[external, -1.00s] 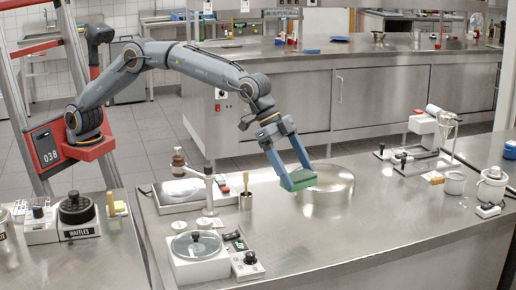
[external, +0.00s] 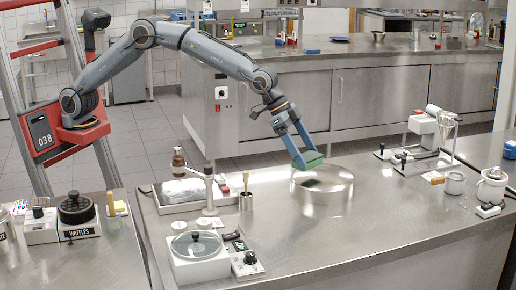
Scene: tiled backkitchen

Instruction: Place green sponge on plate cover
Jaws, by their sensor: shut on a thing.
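The green sponge (external: 310,160) is between the blue fingers of my gripper (external: 303,155), which is shut on it. The plate cover (external: 323,188) is a round, shiny metal drum on the steel counter. In the picture the sponge overlaps the cover's far upper rim, left of its middle. I cannot tell from this view whether it touches the cover or hangs above or behind it. Part of the sponge is hidden by the fingers.
A white appliance (external: 424,125) and white pots stand at the right. The counter in front of the cover (external: 360,235) is clear.

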